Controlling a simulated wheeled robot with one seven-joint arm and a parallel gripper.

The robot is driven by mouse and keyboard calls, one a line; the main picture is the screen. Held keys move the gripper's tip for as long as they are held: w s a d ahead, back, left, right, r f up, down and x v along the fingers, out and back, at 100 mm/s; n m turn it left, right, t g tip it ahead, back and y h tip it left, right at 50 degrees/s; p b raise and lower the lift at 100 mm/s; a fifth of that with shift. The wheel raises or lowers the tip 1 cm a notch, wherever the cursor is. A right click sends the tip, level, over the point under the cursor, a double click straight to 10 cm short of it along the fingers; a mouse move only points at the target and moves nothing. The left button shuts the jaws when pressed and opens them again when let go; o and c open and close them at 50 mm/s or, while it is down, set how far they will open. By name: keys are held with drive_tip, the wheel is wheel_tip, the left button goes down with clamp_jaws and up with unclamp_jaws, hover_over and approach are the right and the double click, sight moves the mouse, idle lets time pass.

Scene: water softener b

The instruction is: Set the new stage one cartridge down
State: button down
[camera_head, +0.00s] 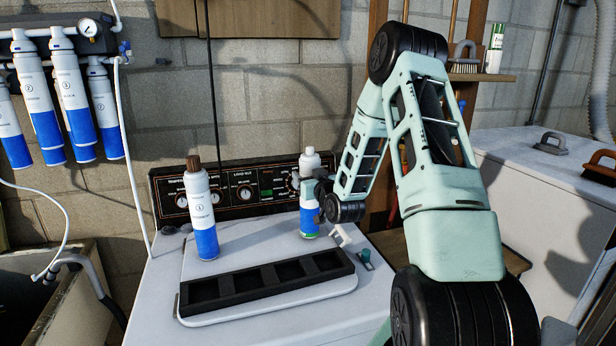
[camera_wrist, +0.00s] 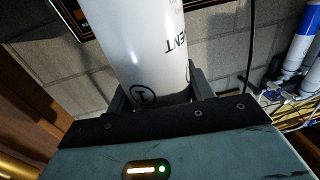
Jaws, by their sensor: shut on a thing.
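My gripper (camera_head: 319,188) is shut around the middle of a white cartridge (camera_head: 309,162) with a blue lower band and a green strip at its base. It is held upright above the back right of the washer's pale top. I cannot tell if its base touches that surface. In the wrist view the held cartridge (camera_wrist: 150,50) shows a circled 1 and the letters "ENT" between the fingers. A second white and blue cartridge (camera_head: 201,205) with a brown top stands upright to the left. A black rack (camera_head: 265,290) with several empty square slots lies in front.
Several cartridges (camera_head: 70,95) hang on the wall at left beside a gauge (camera_head: 88,27). A control panel (camera_head: 240,190) stands behind the washer top. A small teal-topped item (camera_head: 364,257) sits right of the rack. The pale surface between the two cartridges is clear.

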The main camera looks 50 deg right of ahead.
drive_tip(key=shift+f, duration=0.25)
drive_tip(key=shift+f, duration=0.1)
drive_tip(key=shift+f+b, duration=0.15)
drive_tip(key=shift+b, duration=0.15)
drive_tip(key=c, duration=0.6)
unclamp_jaws()
